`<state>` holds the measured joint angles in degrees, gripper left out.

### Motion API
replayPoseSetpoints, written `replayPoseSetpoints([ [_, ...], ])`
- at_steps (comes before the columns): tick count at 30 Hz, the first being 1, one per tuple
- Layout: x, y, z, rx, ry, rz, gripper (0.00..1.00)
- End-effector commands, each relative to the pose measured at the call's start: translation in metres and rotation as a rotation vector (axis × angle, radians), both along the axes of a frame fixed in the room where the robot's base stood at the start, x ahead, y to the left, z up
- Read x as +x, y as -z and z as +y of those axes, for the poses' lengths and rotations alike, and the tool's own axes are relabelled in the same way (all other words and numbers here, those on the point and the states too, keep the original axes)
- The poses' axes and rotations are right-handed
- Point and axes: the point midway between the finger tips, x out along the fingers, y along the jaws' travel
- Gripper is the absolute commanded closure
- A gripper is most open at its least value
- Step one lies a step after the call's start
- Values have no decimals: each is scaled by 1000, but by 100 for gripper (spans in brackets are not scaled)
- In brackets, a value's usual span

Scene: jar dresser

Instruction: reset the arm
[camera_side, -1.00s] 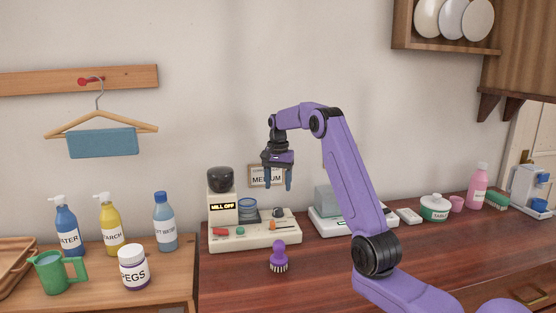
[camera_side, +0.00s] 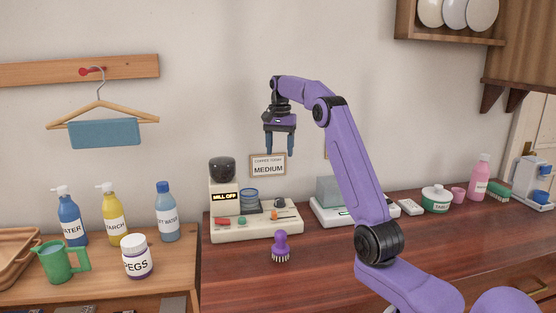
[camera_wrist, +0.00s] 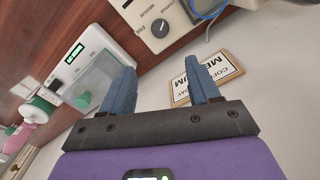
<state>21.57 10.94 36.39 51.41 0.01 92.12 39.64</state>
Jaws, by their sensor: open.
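My gripper (camera_side: 280,149) is open and empty in the side view. It hangs in the air in front of the wall, fingers pointing down, above the coffee mill and left of the upright purple arm. In the wrist view, the two blue fingers of my gripper (camera_wrist: 163,85) stand apart with nothing between them. A small framed sign (camera_side: 267,165) reading "MEDIUM" is on the wall below the fingertips. The sign also shows in the wrist view (camera_wrist: 212,75), just past the right finger.
The coffee mill (camera_side: 257,229) reads "MILL OFF" on the dark red counter. A purple brush (camera_side: 281,246) stands before it. A scale (camera_side: 330,205) is partly behind my arm. Bottles, a green jug (camera_side: 60,261) and a PEGS jar (camera_side: 137,258) stand left. A plate shelf (camera_side: 447,35) hangs upper right.

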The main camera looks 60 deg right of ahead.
Motion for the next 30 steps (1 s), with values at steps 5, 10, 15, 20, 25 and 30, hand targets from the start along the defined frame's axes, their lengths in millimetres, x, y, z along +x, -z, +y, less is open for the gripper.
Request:
replayPoseSetpoints([
  [5,0,0,1,0,-4,0,39],
  [10,9,-1,29,-1,-95,-1,39],
  [15,17,1,94,-2,-317,-2,39],
  [20,10,4,160,-2,-545,-4,39],
  [25,-13,10,224,-4,-788,-9,39],
  [30,-50,18,280,-5,-1032,-13,39],
])
